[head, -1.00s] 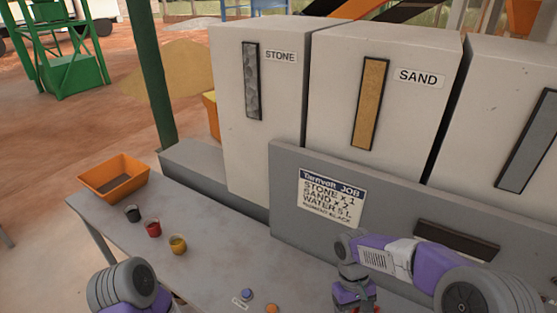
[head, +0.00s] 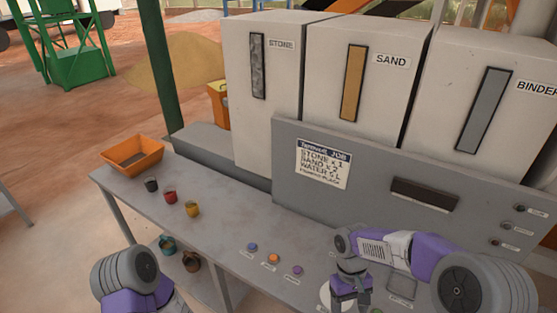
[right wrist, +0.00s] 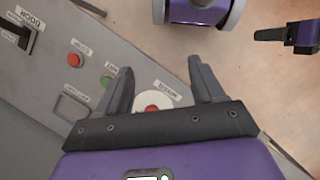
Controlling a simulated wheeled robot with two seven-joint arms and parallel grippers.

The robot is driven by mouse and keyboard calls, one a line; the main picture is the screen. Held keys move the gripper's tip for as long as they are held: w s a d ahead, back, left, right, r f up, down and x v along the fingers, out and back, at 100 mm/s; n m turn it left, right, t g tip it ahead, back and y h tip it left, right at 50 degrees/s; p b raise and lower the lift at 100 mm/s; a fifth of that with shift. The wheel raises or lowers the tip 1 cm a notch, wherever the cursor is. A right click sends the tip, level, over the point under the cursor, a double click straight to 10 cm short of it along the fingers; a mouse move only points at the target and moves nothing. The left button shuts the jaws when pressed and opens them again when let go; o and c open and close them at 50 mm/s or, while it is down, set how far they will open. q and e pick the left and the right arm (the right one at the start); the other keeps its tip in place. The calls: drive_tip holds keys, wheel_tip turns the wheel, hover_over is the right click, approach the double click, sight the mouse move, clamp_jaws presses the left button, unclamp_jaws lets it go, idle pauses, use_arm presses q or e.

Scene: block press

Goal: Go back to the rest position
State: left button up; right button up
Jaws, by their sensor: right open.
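My right gripper (right wrist: 162,85) is open and empty in the right wrist view. Its fingers hang over a round red button on a white disc (right wrist: 151,112), apart from or touching it I cannot tell. In the head view the right gripper (head: 351,303) is over the bench's control panel, its tips cut off by the lower edge. My left arm (head: 130,283) shows at the lower left of the head view, its gripper out of frame. A dark and purple part (right wrist: 298,35) at the upper right of the wrist view may be my left gripper; its jaws are unclear.
Hoppers for stone (head: 280,110), sand (head: 375,90) and binder stand behind a job board (head: 323,165). More cups sit under the bench.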

use_arm(q)
wheel_tip(320, 180, down, 10)
drive_tip(key=w+b, duration=0.1)
drive_tip(key=b, duration=0.8)
drive_tip(key=shift+w, duration=0.35)
use_arm(e)
drive_tip(key=s+a+f+m+t+y, duration=0.1)
drive_tip(key=s+a+f, duration=0.1)
drive_tip(key=f, duration=0.9)
drive_tip(key=s+a+f+m+t+y, duration=0.2)
drive_tip(key=s+a+f, duration=0.1)
drive_tip(key=f, duration=0.8)
drive_tip(key=s+a+f+m+t+y, duration=0.1)
drive_tip(key=s+a+f+m, duration=0.1)
drive_tip(key=f, duration=0.8)
drive_tip(key=shift+s+a+f+t+y, duration=0.25)
drive_tip(key=shift+a+f+t+y, duration=0.15)
drive_tip(key=shift+a, duration=0.25)
